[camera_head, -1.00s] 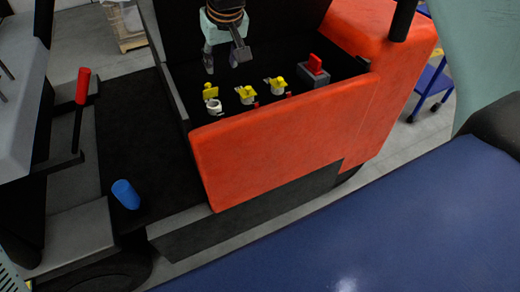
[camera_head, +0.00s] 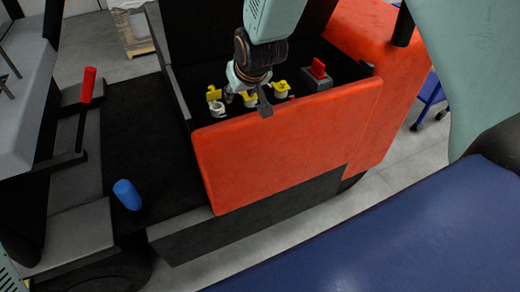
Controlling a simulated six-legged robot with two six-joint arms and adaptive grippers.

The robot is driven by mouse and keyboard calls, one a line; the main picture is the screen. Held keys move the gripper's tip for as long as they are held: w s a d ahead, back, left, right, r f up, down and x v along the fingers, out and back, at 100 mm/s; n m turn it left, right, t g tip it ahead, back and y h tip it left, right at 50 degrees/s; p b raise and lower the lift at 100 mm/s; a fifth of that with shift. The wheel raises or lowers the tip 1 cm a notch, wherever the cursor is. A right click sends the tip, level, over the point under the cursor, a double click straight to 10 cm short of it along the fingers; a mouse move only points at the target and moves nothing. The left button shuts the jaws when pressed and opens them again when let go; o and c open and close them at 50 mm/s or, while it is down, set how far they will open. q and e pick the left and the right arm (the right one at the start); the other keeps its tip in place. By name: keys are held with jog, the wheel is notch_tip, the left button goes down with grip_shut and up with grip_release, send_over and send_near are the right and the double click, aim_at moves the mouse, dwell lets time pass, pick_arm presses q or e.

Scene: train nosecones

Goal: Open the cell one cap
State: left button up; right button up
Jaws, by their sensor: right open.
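Several yellow caps on white necks stand in a row inside the black compartment behind the red panel. The left yellow cap (camera_head: 214,93) is tipped up beside its white neck (camera_head: 217,108), whose round opening shows. The middle yellow cap (camera_head: 249,99) is partly hidden by my right gripper. The right yellow cap (camera_head: 281,87) sits on its neck. Which one is cell one, I cannot tell. My right gripper (camera_head: 248,101) is open, with its fingers spread over the middle cap; contact cannot be told. My left gripper is not in view.
The red panel (camera_head: 288,140) forms the compartment's near wall. A grey block with a red switch (camera_head: 318,68) stands at its right. At left are a red-handled lever (camera_head: 88,85) and a blue knob (camera_head: 127,195). A blue surface (camera_head: 400,235) fills the lower right.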

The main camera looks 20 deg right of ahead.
jog(key=s+d+f+b, duration=0.1)
jog(key=s+f+b, duration=0.2)
jog(key=s+f, duration=0.5)
notch_tip(320, 180, down, 4)
jog(key=shift+s+f+g, duration=0.25)
jog(key=shift+g, duration=0.15)
jog(key=shift+w, duration=0.1)
